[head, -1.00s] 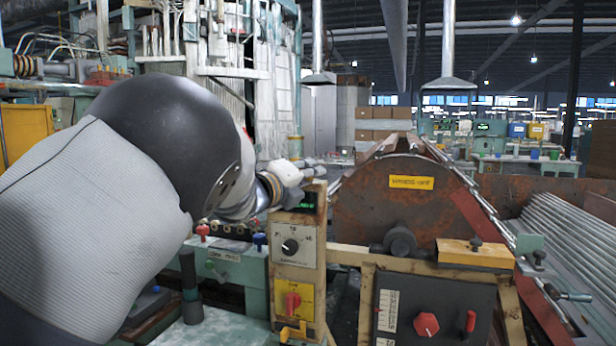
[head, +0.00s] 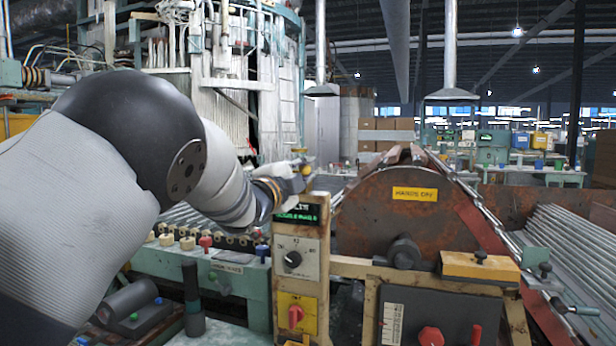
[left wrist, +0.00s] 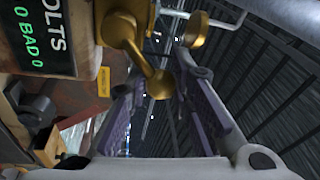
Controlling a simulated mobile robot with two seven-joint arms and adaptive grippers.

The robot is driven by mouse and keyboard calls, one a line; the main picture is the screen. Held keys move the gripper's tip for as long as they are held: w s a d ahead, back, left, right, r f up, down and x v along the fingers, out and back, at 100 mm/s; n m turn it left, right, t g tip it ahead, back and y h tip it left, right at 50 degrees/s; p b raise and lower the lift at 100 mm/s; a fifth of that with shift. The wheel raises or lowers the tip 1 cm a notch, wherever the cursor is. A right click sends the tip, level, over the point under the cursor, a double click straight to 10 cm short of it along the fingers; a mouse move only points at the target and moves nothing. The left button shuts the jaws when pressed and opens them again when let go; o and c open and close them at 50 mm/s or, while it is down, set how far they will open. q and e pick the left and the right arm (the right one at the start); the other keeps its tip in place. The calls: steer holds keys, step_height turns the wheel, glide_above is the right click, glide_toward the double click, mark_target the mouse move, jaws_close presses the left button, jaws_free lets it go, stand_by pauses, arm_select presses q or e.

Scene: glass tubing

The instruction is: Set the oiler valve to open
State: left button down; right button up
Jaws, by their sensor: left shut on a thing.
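The brass oiler (head: 303,160) stands on top of the wooden control box, behind my left gripper in the head view. In the left wrist view, its brass body (left wrist: 122,28) and a lever with a rounded end (left wrist: 160,84) show close up, beside a brass disc (left wrist: 205,36). My left gripper (head: 288,182) is at the top of the box. In the left wrist view, its two purple-grey fingers (left wrist: 155,82) stand on either side of the lever's rounded end and are shut on it. The exact contact is partly hidden. My right gripper is not in view.
The control box has a green lit display (head: 299,213), a black knob (head: 292,259) and a red switch (head: 296,316). A rusty drum guard (head: 375,225) with a yellow label stands just right. A row of coloured knobs (head: 205,241) lies below my left arm.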

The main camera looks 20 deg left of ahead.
arm_select(q)
steer(key=shift+a+r+n+t+y, duration=0.2)
steer(key=shift+a+n+y, duration=0.2)
steer(key=shift+n, duration=0.8)
steer(key=shift+a+r+n+t+y, duration=0.1)
steer(key=shift+a+r+n+y, duration=0.25)
steer(key=shift+n, duration=0.85)
steer(key=shift+a+r+n+t+y, duration=0.1)
steer(key=shift+a+n+y, duration=0.15)
steer(key=shift+a+n, duration=0.65)
steer(key=shift+d+n, duration=0.35)
steer(key=shift+n, duration=0.05)
steer(key=shift+f, duration=0.1)
steer(key=c, duration=1.3)
jaws_free()
steer(key=shift+a, duration=0.1)
